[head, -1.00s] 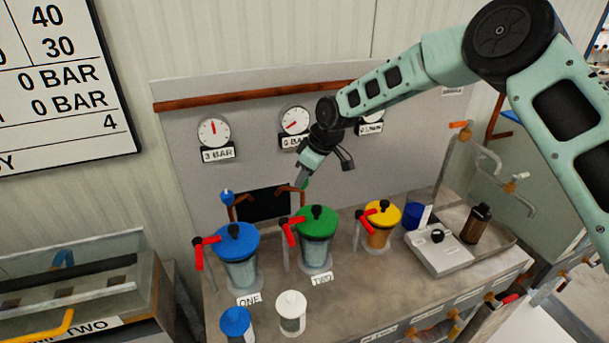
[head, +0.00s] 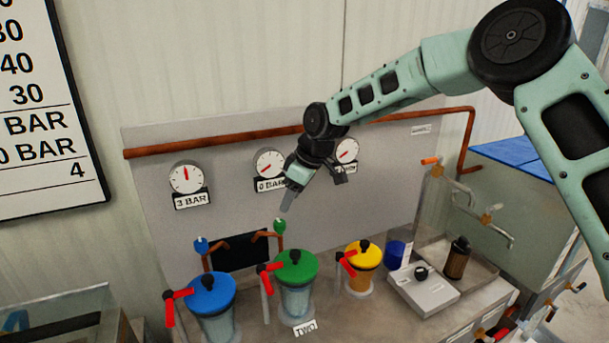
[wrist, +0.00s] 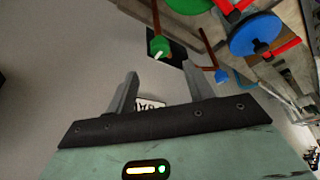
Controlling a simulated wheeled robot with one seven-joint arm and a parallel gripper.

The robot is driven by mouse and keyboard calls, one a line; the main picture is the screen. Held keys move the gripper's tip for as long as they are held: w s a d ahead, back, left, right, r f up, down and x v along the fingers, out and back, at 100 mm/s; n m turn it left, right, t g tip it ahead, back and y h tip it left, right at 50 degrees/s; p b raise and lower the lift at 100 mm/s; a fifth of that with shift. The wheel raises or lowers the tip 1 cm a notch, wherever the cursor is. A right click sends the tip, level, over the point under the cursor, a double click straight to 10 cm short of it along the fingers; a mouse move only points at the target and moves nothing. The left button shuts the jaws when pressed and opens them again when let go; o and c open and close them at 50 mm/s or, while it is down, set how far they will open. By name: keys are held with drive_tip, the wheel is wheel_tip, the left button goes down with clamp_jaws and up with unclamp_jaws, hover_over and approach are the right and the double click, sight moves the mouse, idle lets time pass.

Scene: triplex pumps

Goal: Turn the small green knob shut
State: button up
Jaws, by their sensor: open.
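The small green knob (head: 279,226) sits on top of a thin copper pipe behind the green-lidded pot in the head view. In the wrist view the knob (wrist: 159,46) shows a pale handle and lies beyond the fingertips, roughly between their lines. My gripper (head: 287,206) is open and empty, a little above the knob in the head view, and apart from it in the picture. In the wrist view both fingers of my gripper (wrist: 159,72) stand well apart with nothing between them except the wall and a label behind.
A small blue knob (head: 201,245) stands on a similar pipe to the left. Blue (head: 211,292), green (head: 296,267) and yellow (head: 363,253) lidded pots with red handles stand on the bench in front. Dial gauges, including the 3 BAR gauge (head: 186,177), are on the grey panel behind.

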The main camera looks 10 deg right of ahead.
drive_tip(key=b+v, duration=0.1)
drive_tip(key=v, duration=0.8)
drive_tip(key=shift+s, duration=0.1)
drive_tip(key=s+a+f+m+g+h, duration=0.1)
drive_tip(key=s+a, duration=0.1)
drive_tip(key=s, duration=0.9)
drive_tip(key=s+a+f+g+h, duration=0.1)
drive_tip(key=s+a+f, duration=0.15)
drive_tip(key=s, duration=0.75)
drive_tip(key=s+d+f+m, duration=0.1)
drive_tip(key=s+d, duration=0.3)
drive_tip(key=s, duration=0.5)
drive_tip(key=s+d+f+m+h, duration=0.1)
drive_tip(key=s+d, duration=0.3)
drive_tip(key=s, duration=0.6)
drive_tip(key=shift+f+m, duration=0.7)
drive_tip(key=shift+f, duration=0.1)
